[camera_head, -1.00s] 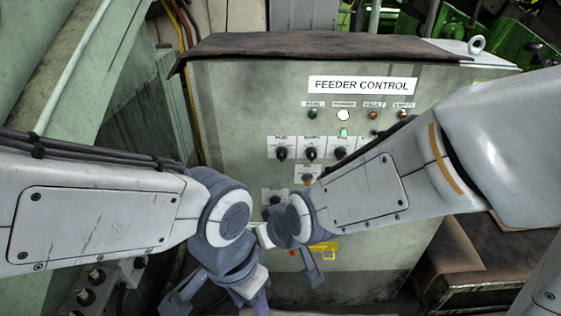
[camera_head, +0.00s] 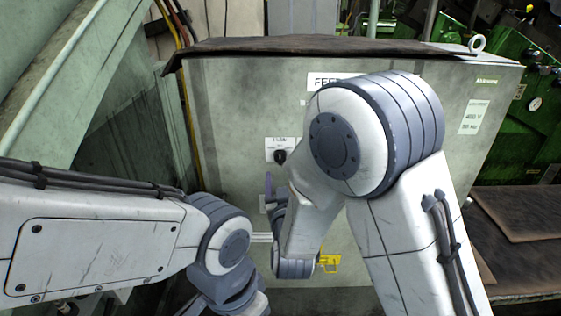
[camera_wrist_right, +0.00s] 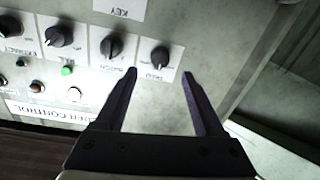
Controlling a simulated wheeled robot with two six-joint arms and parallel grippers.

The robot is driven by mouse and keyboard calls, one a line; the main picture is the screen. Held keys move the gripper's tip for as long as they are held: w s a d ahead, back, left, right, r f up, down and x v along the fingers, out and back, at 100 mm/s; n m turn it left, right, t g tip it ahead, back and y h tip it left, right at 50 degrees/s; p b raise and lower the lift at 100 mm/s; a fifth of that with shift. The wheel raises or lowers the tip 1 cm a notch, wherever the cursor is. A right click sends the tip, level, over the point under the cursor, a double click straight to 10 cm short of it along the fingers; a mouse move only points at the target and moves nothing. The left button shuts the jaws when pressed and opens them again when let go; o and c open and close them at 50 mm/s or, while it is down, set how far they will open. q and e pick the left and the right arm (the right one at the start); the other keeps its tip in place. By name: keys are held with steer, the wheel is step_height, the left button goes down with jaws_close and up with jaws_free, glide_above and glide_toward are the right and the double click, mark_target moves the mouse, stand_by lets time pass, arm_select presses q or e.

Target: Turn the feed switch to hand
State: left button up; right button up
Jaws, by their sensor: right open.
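The feed switch is a black rotary knob on a white plate. It shows in the right wrist view (camera_wrist_right: 160,57), where the picture is upside down, and in the head view (camera_head: 280,156). My right gripper (camera_wrist_right: 160,75) is open, with its dark fingers apart and the feed knob just beyond and between the tips. I cannot tell whether the fingers touch the panel. In the head view only a purple finger of the right gripper (camera_head: 268,185) shows beside the arm. My left gripper is cut off at the bottom of the head view; its fingers are hidden.
A second knob (camera_wrist_right: 111,46) sits close beside the feed knob, near one fingertip. Further knobs, lamps and a KEY label (camera_wrist_right: 123,8) are on the same panel. The grey control cabinet (camera_head: 225,110) has a brown overhanging top (camera_head: 300,46). A yellow part (camera_head: 330,263) shows low down.

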mark_target(281, 160)
steer(key=w+p, duration=0.1)
steer(key=w, duration=0.6)
steer(key=shift+a+p, duration=0.2)
steer(key=shift+p, duration=0.1)
jaws_close()
